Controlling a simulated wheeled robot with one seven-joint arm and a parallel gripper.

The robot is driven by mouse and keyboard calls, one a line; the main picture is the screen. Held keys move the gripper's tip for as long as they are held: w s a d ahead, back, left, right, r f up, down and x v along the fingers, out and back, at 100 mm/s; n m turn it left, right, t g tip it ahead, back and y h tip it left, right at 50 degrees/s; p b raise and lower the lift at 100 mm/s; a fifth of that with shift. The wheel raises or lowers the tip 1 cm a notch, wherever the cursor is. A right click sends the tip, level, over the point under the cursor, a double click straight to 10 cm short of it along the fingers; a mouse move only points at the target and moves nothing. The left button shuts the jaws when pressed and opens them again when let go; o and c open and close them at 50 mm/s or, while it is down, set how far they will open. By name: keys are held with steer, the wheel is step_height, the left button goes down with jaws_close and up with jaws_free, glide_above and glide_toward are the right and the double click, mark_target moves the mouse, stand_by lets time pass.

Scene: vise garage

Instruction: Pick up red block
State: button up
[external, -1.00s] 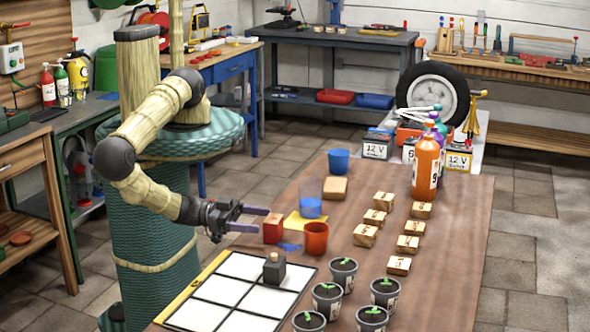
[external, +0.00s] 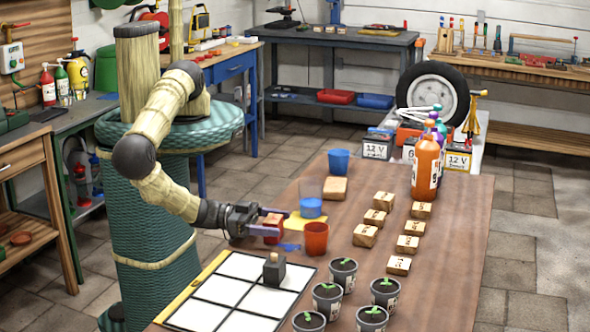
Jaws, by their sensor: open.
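The red block (external: 272,222) sits on the brown table, left of the orange cup (external: 315,239). My gripper (external: 272,221) is open, with one finger beyond the block and the other on its near side, so the block lies between the fingers. The near finger hides part of the block's lower face. I cannot tell whether either finger touches it.
A blue cup (external: 311,207) stands on a yellow sheet (external: 299,222) behind the block. A white grid board (external: 222,290) with a dark grey block (external: 274,272) lies in front. Several wooden blocks (external: 365,235) and potted seedlings (external: 327,299) stand to the right.

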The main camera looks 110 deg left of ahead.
mark_target(273, 218)
steer(key=c, duration=1.1)
steer(key=shift+r, duration=0.1)
step_height(273, 218, up, 10)
steer(key=shift+f, duration=0.1)
